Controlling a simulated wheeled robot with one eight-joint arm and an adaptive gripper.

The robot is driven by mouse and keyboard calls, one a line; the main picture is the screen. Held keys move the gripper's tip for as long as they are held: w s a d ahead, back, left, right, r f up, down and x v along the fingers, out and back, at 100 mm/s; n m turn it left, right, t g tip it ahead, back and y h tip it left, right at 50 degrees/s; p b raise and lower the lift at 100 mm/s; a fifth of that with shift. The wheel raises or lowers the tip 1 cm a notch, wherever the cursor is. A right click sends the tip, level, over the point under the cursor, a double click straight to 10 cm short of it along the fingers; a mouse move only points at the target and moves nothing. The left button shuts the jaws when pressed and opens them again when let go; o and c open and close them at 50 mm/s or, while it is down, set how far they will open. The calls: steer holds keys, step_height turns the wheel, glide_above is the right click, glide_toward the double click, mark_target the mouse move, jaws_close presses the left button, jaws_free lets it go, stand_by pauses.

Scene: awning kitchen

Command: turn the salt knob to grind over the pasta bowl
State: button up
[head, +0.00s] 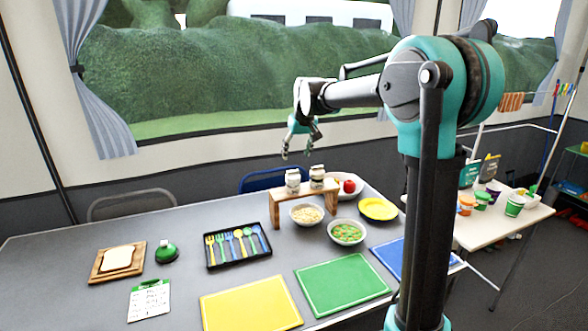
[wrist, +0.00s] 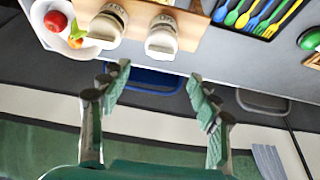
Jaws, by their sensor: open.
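Two pale grinders with grey tops stand upright side by side on a small wooden stand (head: 305,193): a left one (head: 292,181) and a right one (head: 317,177). They also show at the top of the wrist view, left one (wrist: 161,38) and right one (wrist: 106,24). I cannot read which is salt. A white bowl (head: 306,222) of pale pasta (head: 306,213) sits in front of the stand, partly under its top; it is hidden in the wrist view. My gripper (head: 299,146) is open and empty, above and apart from the grinders. Its spread fingers (wrist: 161,84) show in the wrist view.
Yellow (head: 250,304) and green (head: 341,287) mats lie in front. A window is behind my gripper.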

mark_target(293, 171)
steer(key=x, duration=0.8)
steer(key=shift+w+f, duration=0.1)
steer(key=shift+f, duration=0.15)
steer(key=shift+c, duration=0.5)
steer(key=c, duration=1.1)
steer(key=shift+o, duration=0.2)
steer(key=shift+a+m, duration=0.1)
steer(key=shift+m, duration=0.3)
